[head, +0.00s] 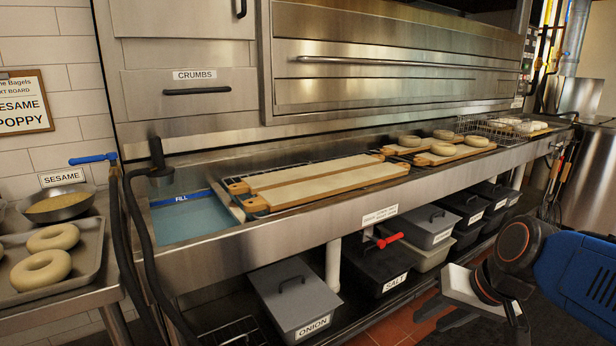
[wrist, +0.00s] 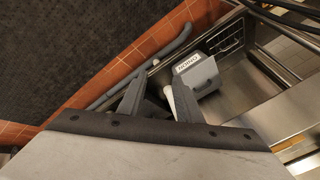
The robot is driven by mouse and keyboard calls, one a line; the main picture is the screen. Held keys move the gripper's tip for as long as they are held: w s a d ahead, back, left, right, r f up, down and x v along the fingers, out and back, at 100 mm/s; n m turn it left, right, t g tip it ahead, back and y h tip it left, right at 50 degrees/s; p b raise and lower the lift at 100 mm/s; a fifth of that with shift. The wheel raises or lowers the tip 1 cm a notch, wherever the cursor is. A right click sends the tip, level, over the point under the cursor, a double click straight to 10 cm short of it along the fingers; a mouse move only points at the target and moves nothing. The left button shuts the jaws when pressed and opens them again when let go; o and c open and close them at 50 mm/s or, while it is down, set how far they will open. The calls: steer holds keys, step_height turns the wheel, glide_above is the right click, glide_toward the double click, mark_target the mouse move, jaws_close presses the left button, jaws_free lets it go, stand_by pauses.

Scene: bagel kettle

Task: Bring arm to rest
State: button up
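My arm (head: 578,272) reaches in from the right edge in the head view, with blue and dark links and orange bands. My gripper (head: 438,312) hangs low in front of the counter, over the floor. In the wrist view my gripper (wrist: 158,84) shows two grey fingers spread apart. Nothing is held between them; a pale leg and the onion bin show beyond the gap. Part of the fingers is hard to make out in the head view.
A steel counter (head: 215,262) holds a water basin (head: 185,219), boards (head: 325,185) and bagels (head: 443,149). Below are lidded bins, including onion (head: 295,295) and salt (head: 378,272). A tray (head: 80,265) of bagels stands left. The tiled floor (head: 400,328) near my gripper is clear.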

steer(key=s+d+f+n+h, duration=0.1)
steer(key=s+d+n+h, duration=0.1)
steer(key=s+d, duration=0.2)
steer(key=shift+s+f+n+h, duration=0.3)
steer(key=shift+s+f+h, duration=0.1)
steer(key=shift+s, duration=1.4)
